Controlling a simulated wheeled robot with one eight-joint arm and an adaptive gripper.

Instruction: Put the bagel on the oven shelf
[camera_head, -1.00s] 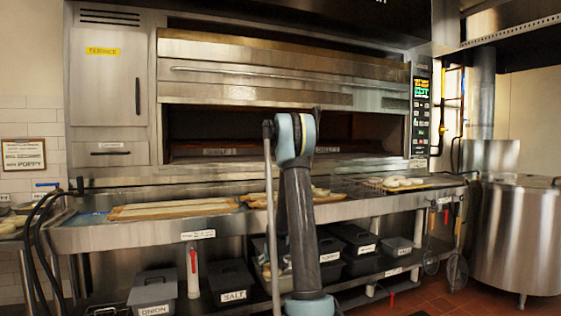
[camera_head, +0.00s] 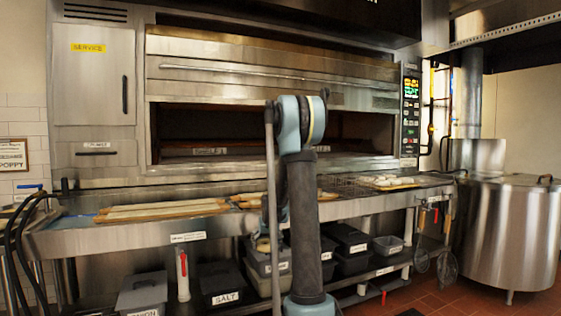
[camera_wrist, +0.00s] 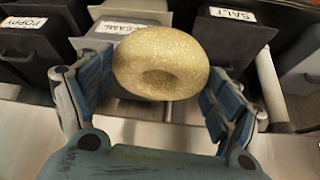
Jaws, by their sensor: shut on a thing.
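The bagel (camera_wrist: 160,62) is pale tan and ring-shaped with a dimpled middle. In the wrist view it sits between the blue padded fingers of my gripper (camera_wrist: 160,95), which is shut on it. In the head view my arm hides most of the gripper, and a small pale edge shows left of the arm. The oven (camera_head: 275,65) stands behind the counter. Its wide opening shows the dark oven shelf (camera_head: 210,152) with a label on its front edge. The bagel is outside the oven, low in front of the counter.
A steel counter (camera_head: 120,236) runs below the oven. Wooden boards (camera_head: 165,210) and a wire rack with several bagels (camera_head: 392,182) lie on it. Labelled bins, such as the salt bin (camera_head: 222,284), stand on the lower shelf. A large steel kettle (camera_head: 512,235) stands at right.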

